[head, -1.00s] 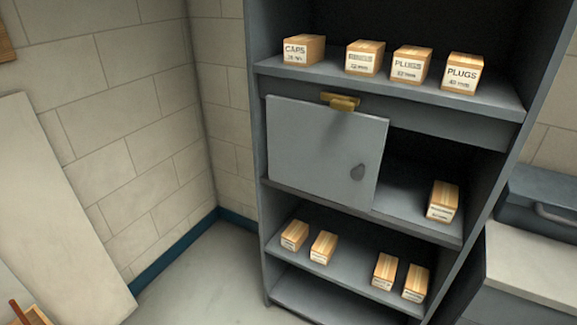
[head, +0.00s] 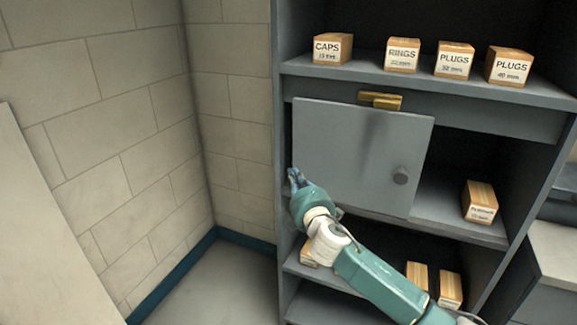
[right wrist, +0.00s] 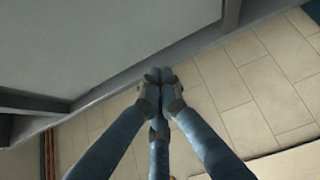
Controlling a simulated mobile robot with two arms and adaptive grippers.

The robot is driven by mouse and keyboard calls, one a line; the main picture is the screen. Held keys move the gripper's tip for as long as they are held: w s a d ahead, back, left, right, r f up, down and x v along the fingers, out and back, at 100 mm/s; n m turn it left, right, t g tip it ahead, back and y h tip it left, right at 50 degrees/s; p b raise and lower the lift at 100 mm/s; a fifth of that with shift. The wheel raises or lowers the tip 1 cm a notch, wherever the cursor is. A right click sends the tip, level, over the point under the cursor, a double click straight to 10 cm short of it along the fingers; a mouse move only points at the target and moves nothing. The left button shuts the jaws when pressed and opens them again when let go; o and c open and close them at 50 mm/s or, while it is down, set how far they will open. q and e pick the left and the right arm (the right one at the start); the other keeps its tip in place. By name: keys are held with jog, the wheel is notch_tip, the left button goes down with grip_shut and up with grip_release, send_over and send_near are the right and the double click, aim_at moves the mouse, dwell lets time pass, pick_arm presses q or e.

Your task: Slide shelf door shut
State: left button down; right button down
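The shelf door (head: 350,150) is a flat grey panel with a dark round knob (head: 401,175) near its right edge. It covers the left part of the shelf's middle compartment, and the right part stands open. My right gripper (head: 294,177) is at the door's lower left edge, by the shelf's left upright. In the right wrist view its fingertips (right wrist: 160,75) are together with nothing seen between them, close to a grey panel edge. I cannot tell whether they touch the door. My left gripper is not in view.
A brass catch (head: 380,100) sits above the door. A box (head: 479,202) stands in the open right part of the compartment. Several labelled boxes stand on the top shelf (head: 430,83), others below. A block wall (head: 232,130) is close on the left.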

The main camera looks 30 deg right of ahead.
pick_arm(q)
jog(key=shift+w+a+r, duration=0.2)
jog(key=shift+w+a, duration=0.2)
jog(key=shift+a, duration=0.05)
pick_arm(e)
jog(key=shift+w+d, duration=0.15)
jog(key=shift+w, duration=0.95)
jog(key=shift+w+d, duration=0.2)
jog(key=shift+w, duration=0.9)
jog(key=shift+w+d, duration=0.15)
jog(key=shift+w, duration=0.95)
jog(key=shift+s, duration=0.1)
